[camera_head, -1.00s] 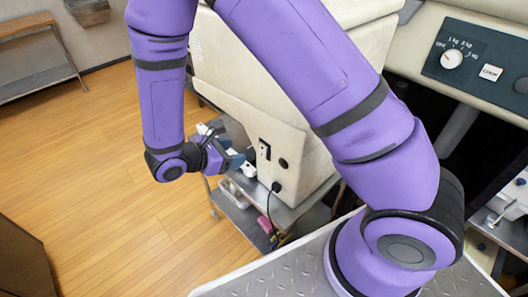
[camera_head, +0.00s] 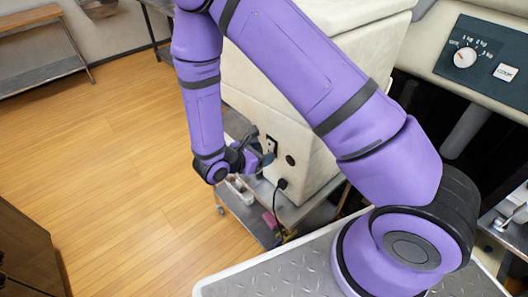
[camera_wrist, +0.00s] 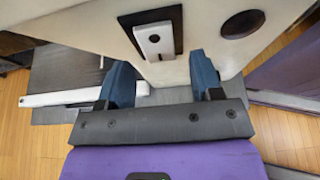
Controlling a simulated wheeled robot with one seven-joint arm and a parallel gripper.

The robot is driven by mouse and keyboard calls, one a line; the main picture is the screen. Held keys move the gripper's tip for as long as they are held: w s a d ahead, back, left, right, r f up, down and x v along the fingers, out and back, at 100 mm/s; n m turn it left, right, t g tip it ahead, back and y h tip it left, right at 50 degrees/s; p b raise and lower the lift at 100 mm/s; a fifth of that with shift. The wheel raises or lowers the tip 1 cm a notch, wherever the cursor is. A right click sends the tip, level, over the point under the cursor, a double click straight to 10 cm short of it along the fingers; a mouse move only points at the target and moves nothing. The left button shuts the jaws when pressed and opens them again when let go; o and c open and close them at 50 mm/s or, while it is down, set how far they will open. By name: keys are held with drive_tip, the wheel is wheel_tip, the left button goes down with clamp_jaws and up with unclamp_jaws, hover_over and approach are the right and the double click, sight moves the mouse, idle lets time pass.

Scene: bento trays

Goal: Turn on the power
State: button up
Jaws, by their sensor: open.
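The power switch is a white rocker on a black plate (camera_head: 271,146), set in the side of a cream machine (camera_head: 305,115). It shows large in the wrist view (camera_wrist: 153,40), with a small dark mark on the rocker. My gripper (camera_head: 266,160) is just beside the plate in the head view. In the wrist view its blue fingers (camera_wrist: 163,73) are spread apart with nothing between them. The switch lies ahead of the gap between them. Contact with the switch cannot be made out.
A round black socket (camera_wrist: 242,23) is right of the switch. A black plug (camera_head: 281,184) and hanging cable are below it. The machine stands on a metal cart (camera_head: 297,212). A dial panel (camera_head: 480,60) is at upper right. Open wooden floor lies left.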

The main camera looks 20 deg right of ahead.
drive_tip(key=shift+w+d+f, duration=0.2)
drive_tip(key=shift+d+f, duration=0.05)
drive_tip(key=shift+d, duration=0.35)
drive_tip(key=c, duration=0.9)
drive_tip(key=shift+f+h, duration=0.2)
drive_tip(key=shift+h, duration=0.2)
drive_tip(key=shift+c, duration=0.2)
drive_tip(key=shift+d+f+t+h, duration=0.15)
drive_tip(key=shift+t+h, duration=0.25)
drive_tip(key=shift+h, duration=0.5)
drive_tip(key=o, duration=0.9)
drive_tip(key=shift+o, duration=0.2)
